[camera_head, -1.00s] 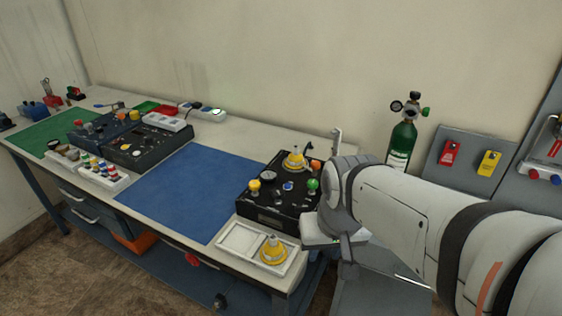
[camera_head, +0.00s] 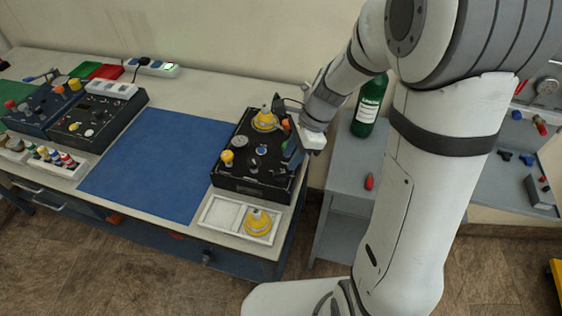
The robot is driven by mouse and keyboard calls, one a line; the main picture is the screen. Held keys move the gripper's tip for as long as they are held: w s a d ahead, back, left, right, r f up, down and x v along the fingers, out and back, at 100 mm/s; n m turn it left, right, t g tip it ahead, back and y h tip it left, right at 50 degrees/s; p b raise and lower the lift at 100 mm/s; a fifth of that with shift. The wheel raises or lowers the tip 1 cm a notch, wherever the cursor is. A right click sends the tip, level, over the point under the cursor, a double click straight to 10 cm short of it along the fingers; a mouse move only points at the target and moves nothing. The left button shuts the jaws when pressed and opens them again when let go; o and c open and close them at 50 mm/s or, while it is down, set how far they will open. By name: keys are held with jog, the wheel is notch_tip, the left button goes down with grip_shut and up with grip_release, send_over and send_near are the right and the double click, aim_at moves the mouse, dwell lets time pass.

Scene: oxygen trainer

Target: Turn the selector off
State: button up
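The black trainer box (camera_head: 232,182) sits at the right end of the bench. Its top carries a yellow dome fitting (camera_head: 265,120), a yellow knob (camera_head: 227,157), a blue knob (camera_head: 262,150), a small dark knob (camera_head: 254,166), a round gauge (camera_head: 241,142) and an orange knob (camera_head: 286,124). I cannot tell which of these is the selector. My gripper (camera_head: 291,140) is at the box's right edge, close to the orange knob, and hides part of that side. Its fingers are small and partly hidden; contact and opening cannot be told.
A white tray (camera_head: 212,213) with a yellow fitting (camera_head: 258,222) lies in front of the box. A blue mat (camera_head: 150,165) left of it is clear. A green cylinder (camera_head: 368,105) stands behind my arm on a grey stand (camera_head: 340,190).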

aim_at(284, 172)
jog(key=x, duration=0.5)
jog(key=shift+w+a+f, duration=0.1)
jog(key=shift+f, duration=0.15)
